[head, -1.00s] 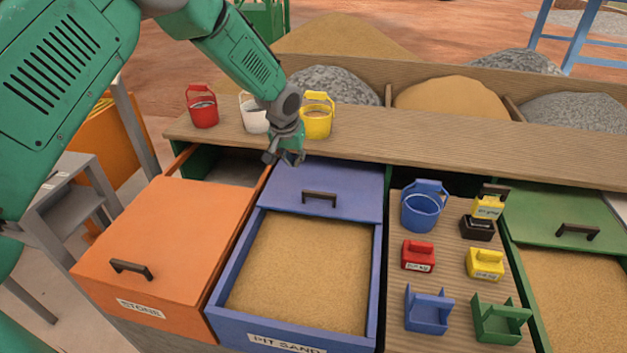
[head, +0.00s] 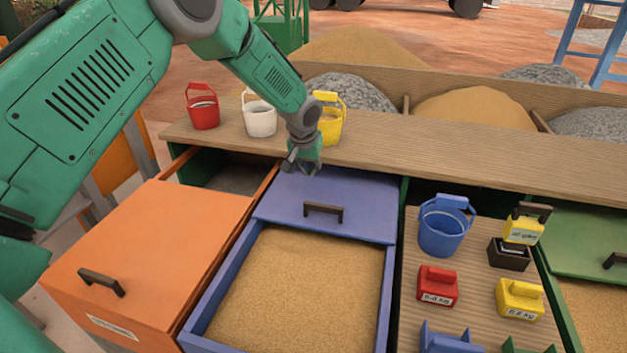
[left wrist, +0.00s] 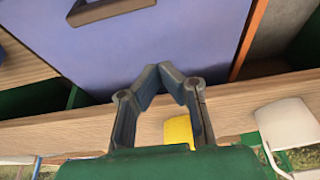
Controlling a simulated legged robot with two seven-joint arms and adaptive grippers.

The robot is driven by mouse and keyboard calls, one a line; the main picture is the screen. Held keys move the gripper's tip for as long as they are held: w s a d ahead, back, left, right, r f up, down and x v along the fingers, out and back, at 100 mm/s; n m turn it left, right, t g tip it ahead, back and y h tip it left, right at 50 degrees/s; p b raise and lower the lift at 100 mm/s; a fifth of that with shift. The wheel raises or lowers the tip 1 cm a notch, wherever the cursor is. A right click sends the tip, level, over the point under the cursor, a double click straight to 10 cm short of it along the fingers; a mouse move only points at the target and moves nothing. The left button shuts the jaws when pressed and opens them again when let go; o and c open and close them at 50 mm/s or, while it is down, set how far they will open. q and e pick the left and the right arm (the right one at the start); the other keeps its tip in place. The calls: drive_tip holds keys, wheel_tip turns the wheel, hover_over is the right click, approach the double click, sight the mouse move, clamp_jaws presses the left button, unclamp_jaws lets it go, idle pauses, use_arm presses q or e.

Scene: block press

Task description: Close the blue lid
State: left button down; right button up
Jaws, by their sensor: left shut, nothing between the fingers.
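The blue lid (head: 345,202) lies over the back part of the blue bin (head: 232,273), and the front part is open, showing sand (head: 300,290). A dark handle (head: 323,210) stands on the lid. My left gripper (head: 303,168) is above the lid's back edge, behind the handle, shut and empty. In the left wrist view the fingertips (left wrist: 172,70) meet in front of the blue lid (left wrist: 160,35), with the handle (left wrist: 108,10) at the top. Whether they touch the lid I cannot tell. My right gripper is not in view.
An orange lid (head: 150,240) covers most of the left bin. Red (head: 202,108), white (head: 260,116) and yellow (head: 330,120) buckets stand on the wooden ledge (head: 440,145) behind. A wooden board (head: 470,265) to the right holds a blue bucket (head: 443,228) and several small blocks.

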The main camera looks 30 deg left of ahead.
use_arm(q)
drive_tip(key=x, duration=0.8)
drive_tip(key=shift+s+a, duration=0.1)
drive_tip(key=shift+a, duration=0.15)
drive_tip(key=shift+d+f, duration=0.15)
drive_tip(key=shift+f, duration=0.15)
drive_tip(key=shift+s+d+r+p, duration=0.1)
drive_tip(key=shift+s+d+p, duration=0.15)
drive_tip(key=shift+s, duration=0.35)
drive_tip(key=shift+s+d+r+p, duration=0.1)
drive_tip(key=shift+s+d+p, duration=0.15)
drive_tip(key=shift+s, duration=0.35)
drive_tip(key=shift+s+a+f, duration=0.1)
drive_tip(key=shift+s, duration=0.4)
drive_tip(key=shift+s+a+f, duration=0.1)
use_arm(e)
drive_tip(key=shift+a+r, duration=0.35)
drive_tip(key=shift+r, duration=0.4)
use_arm(q)
drive_tip(key=shift+s, duration=0.1)
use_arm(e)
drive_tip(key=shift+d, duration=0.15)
